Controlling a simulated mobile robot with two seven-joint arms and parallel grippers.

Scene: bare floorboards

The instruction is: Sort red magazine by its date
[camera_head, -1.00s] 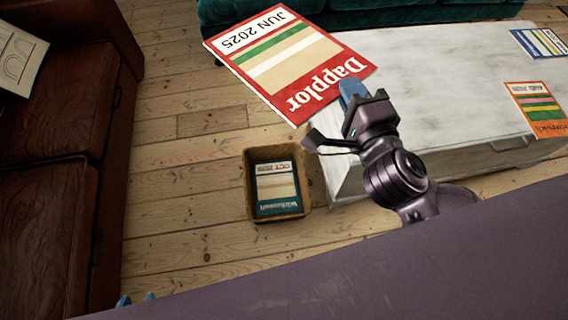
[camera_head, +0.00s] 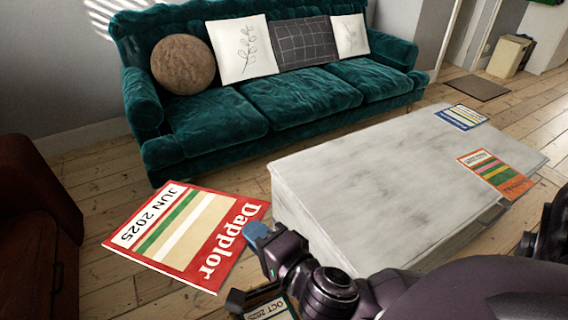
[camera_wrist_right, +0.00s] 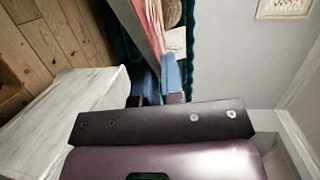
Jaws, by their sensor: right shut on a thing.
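My right gripper (camera_head: 257,233) is shut on the edge of the red magazine (camera_head: 190,236). The magazine reads "Dapplor" and "JUN 2025", with green and white stripes, and is held in the air left of the marble table. In the right wrist view it shows nearly edge-on (camera_wrist_right: 152,25) between the blue fingertips (camera_wrist_right: 160,80). A green magazine (camera_head: 268,309) marked OCT 2025 shows at the bottom edge, partly hidden behind my right gripper; the bin around it is mostly out of view. My left gripper is not in view.
The white marble table (camera_head: 370,170) bears an orange magazine (camera_head: 495,174) and a blue one (camera_head: 461,117) at its right end. A green sofa (camera_head: 270,100) stands behind, a brown leather seat (camera_head: 35,240) at left. Bare floorboards (camera_head: 110,195) lie between.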

